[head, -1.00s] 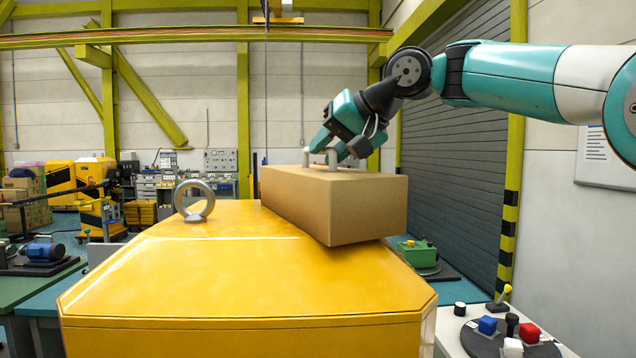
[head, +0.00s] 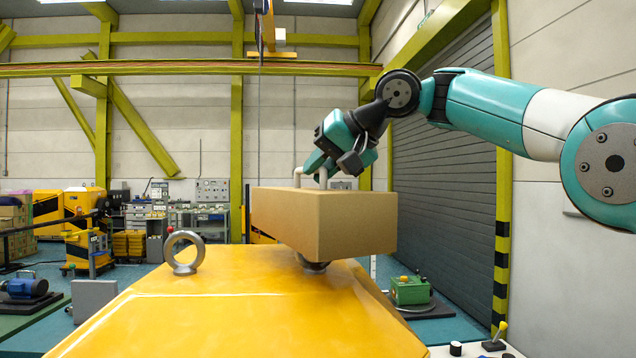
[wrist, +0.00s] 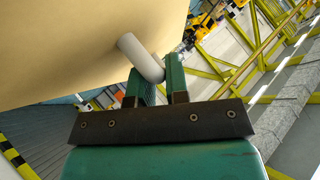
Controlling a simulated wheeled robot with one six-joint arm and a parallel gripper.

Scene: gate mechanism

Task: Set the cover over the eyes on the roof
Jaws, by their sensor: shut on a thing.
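The cover (head: 345,222) is a tan box with a pale handle (head: 297,177) on top. My gripper (head: 312,168) is shut on this handle and holds the cover over the yellow roof (head: 250,310). One grey ring eye (head: 184,252) stands uncovered on the roof, left of the cover. A second eye (head: 312,265) shows only its lower part beneath the cover; its top is hidden, and I cannot tell whether they touch. In the wrist view my fingers (wrist: 158,80) close around the handle (wrist: 140,56), with the cover (wrist: 60,45) filling the upper left.
A control panel with a yellow-knobbed lever (head: 499,334) is at the lower right. A green machine (head: 410,290) stands on the floor behind it. A crane hook block (head: 268,30) hangs at the back. The air left of the cover above the roof is free.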

